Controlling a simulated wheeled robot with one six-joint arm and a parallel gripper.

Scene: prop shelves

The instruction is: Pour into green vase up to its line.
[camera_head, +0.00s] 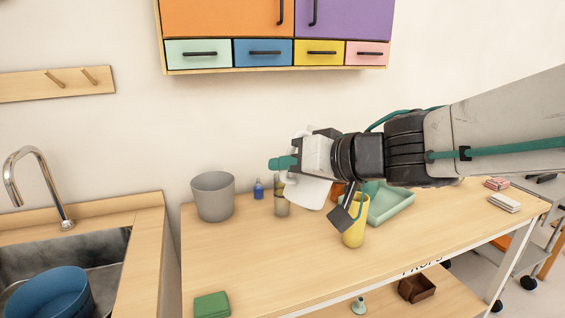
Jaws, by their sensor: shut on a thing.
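My gripper (284,164) is above the back middle of the wooden table, with teal fingertips pointing left. It is shut on a white jug-like vessel (308,192), which hangs tilted below the fingers; its handle and mouth are mostly hidden. A small olive-green, see-through vessel (281,207) stands upright on the table just below and left of the white vessel; it looks like the green vase. Its top is partly covered by the white vessel. I cannot make out its line or its contents, or any stream of liquid.
A grey bucket (213,198) and a small blue bottle (258,189) stand to the left. A green block (212,305) lies at the front left. The table's (270,265) front middle is clear.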

